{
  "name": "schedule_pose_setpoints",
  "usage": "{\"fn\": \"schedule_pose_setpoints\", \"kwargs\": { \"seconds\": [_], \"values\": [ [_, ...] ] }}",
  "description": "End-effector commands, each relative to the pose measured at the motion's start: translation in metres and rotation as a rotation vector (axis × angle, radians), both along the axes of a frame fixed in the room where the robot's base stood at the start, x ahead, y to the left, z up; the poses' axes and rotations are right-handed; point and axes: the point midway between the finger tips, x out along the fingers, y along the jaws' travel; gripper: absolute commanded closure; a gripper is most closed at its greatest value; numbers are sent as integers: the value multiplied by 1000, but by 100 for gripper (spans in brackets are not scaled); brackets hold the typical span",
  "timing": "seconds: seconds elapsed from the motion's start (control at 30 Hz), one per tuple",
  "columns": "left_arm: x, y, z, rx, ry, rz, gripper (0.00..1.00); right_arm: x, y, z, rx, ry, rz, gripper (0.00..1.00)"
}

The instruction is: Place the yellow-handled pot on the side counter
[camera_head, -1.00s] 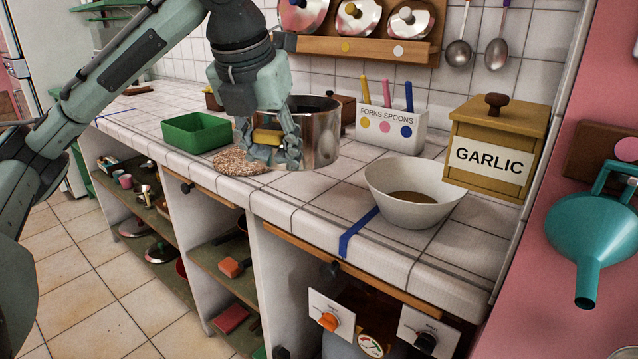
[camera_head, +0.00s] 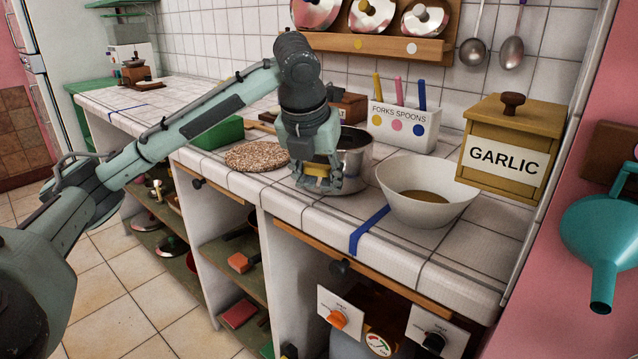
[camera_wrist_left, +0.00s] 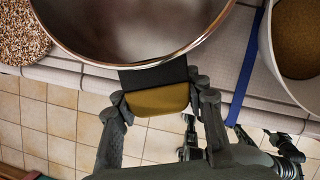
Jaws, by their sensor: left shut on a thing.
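The steel pot (camera_head: 356,157) is over the white-tiled counter (camera_head: 303,211), low and close to its front edge. I cannot tell whether its base touches the tiles. Its yellow handle (camera_head: 317,171) faces the front. My left gripper (camera_head: 318,182) is shut on this handle and partly hides the pot's side. In the left wrist view, the yellow handle (camera_wrist_left: 160,99) sits between the two fingers, and the pot (camera_wrist_left: 135,25) looks empty where I see inside. My right gripper is not identifiable in either view.
A white bowl (camera_head: 427,190) with brown contents stands close on the pot's right. A speckled round mat (camera_head: 257,157) lies left of it, with a green tray (camera_head: 217,134) behind. Blue tape (camera_head: 368,230) crosses the front edge. The garlic box (camera_head: 512,146) and cutlery holder (camera_head: 403,127) stand behind.

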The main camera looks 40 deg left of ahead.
Motion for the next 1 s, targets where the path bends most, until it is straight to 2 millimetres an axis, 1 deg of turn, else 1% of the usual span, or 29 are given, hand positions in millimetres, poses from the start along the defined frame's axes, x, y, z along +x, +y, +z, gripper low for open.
{"fn": "schedule_pose_setpoints", "kwargs": {
  "seconds": [0.03,0.07,0.2,0.3,0.57,0.67,0.77,0.93,1.0],
  "values": [
    [0,0,0,-1,1,-1,100,-3,0,-1,-1,5,0,60],
    [-1,-1,-1,-1,5,-2,65,-4,0,-2,0,6,0,60],
    [-1,0,-1,0,4,-2,47,-6,0,-2,-1,8,0,60],
    [-1,0,-1,0,4,-2,37,-5,0,-2,-1,8,0,60],
    [-1,0,0,-1,3,-1,37,-4,0,-1,0,6,0,60],
    [-2,-1,4,-1,1,-1,37,-3,0,-1,0,5,0,60],
    [-6,-3,15,-1,0,-3,37,-2,0,0,0,4,1,60],
    [-19,-7,50,-2,-5,-3,37,2,1,3,0,-2,0,60],
    [-23,-7,61,2,-5,-2,37,4,1,4,1,-5,0,60]
  ]
}}
